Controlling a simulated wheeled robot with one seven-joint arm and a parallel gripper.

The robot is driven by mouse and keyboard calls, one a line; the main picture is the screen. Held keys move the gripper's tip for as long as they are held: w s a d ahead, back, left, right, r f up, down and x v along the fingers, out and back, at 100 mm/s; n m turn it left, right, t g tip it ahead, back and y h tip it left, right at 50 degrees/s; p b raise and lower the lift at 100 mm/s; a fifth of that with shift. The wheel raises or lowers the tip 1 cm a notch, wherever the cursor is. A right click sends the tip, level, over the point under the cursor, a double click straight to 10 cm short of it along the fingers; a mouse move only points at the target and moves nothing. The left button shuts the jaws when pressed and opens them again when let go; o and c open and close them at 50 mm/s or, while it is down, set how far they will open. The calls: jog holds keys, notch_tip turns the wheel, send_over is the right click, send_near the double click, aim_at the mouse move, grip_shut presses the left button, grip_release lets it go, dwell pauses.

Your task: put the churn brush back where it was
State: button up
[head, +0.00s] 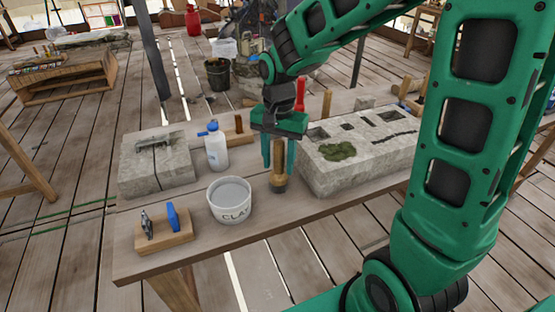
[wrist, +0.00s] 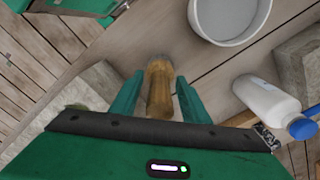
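The churn brush (head: 279,176) has a round wooden handle and a darker lower end. It stands upright on the wooden table near the middle of the front part, between the clay bucket and the large stone block. My gripper (head: 278,166) points down over it, with one finger on each side of the handle. In the wrist view the brush (wrist: 159,88) lies between the fingers of my gripper (wrist: 160,77), with a narrow gap visible at each side. The gripper is open. The brush's lower end is partly unclear in the wrist view.
The white clay bucket (head: 230,203) is close left of the brush. The carved stone block (head: 350,172) with a moss patch is close right.

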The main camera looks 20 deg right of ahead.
jog(key=shift+r, duration=0.1)
notch_tip(320, 180, up, 12)
jog(key=shift+r, duration=0.1)
dwell(0.5)
jog(key=s+d+f+n, duration=0.1)
jog(key=s+d+f, duration=0.2)
jog(key=s+d, duration=0.5)
jog(key=s+d+f+n, duration=0.1)
jog(key=s+d+f, duration=0.3)
jog(key=s+d, duration=0.5)
jog(key=s, duration=0.6)
jog(key=shift+s+d+f+n, duration=0.15)
jog(key=shift+d+n, duration=0.15)
